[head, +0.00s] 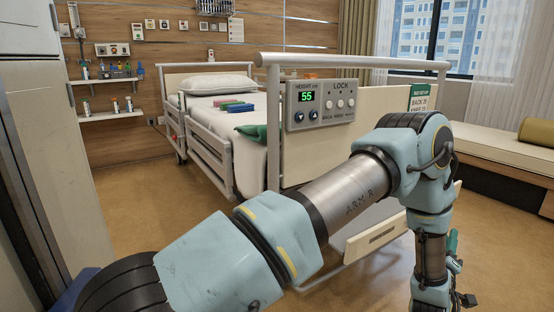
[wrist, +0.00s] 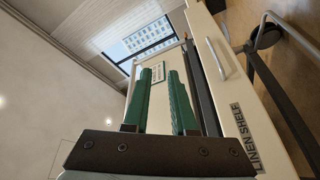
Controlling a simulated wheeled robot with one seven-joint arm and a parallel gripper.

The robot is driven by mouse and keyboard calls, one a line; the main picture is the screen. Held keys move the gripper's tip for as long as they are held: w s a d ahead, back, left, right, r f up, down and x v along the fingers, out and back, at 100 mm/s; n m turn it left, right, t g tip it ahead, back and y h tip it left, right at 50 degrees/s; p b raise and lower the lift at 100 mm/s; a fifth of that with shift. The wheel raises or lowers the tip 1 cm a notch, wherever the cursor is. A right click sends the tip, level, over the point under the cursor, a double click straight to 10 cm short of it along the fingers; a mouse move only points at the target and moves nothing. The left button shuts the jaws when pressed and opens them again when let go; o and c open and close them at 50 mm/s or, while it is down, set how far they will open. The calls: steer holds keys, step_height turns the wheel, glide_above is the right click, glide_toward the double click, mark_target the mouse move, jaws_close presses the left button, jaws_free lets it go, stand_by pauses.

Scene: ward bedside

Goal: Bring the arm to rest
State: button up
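My arm (head: 345,197), pale blue and grey, reaches across the lower head view to the right, in front of the bed's foot end. It bends at the right and hangs down. My gripper's end is low at the right of the head view, partly cut off by the bottom edge. In the wrist view my gripper (wrist: 160,76) shows two green fingers standing apart. Nothing is held between them.
The bed (head: 262,165) has a footboard control panel (head: 321,103) reading 55. A linen shelf panel (wrist: 213,75) is close beside the fingers in the wrist view. A padded bench (head: 505,150) stands at the right. Open floor (head: 150,190) lies left of the bed.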

steer(key=w+a+r+m+g+y+b, duration=0.1)
steer(key=w+a+r+m+g+y, duration=0.15)
steer(key=w+a, duration=0.75)
steer(key=w+a+r+m+g+y+b, duration=0.1)
steer(key=w+a+g+y, duration=0.3)
steer(key=a, duration=1)
steer(key=s+a+r+g+y+b, duration=0.1)
steer(key=s+a+g+y, duration=0.1)
steer(key=s+a, duration=0.6)
steer(key=s+a+g+y, duration=0.2)
steer(key=s+a, duration=0.1)
steer(key=a, duration=0.9)
steer(key=s+a+r+g+y+b, duration=0.1)
steer(key=s+a+g+y, duration=0.15)
steer(key=s+a, duration=0.55)
step_height(320, 180, up, 38)
steer(key=a+p, duration=0.2)
steer(key=p, duration=3.5)
steer(key=shift+w+a+m+p, duration=0.35)
steer(key=shift+a+m+p, duration=0.05)
steer(key=shift+m, duration=0.05)
steer(key=shift+f, duration=0.1)
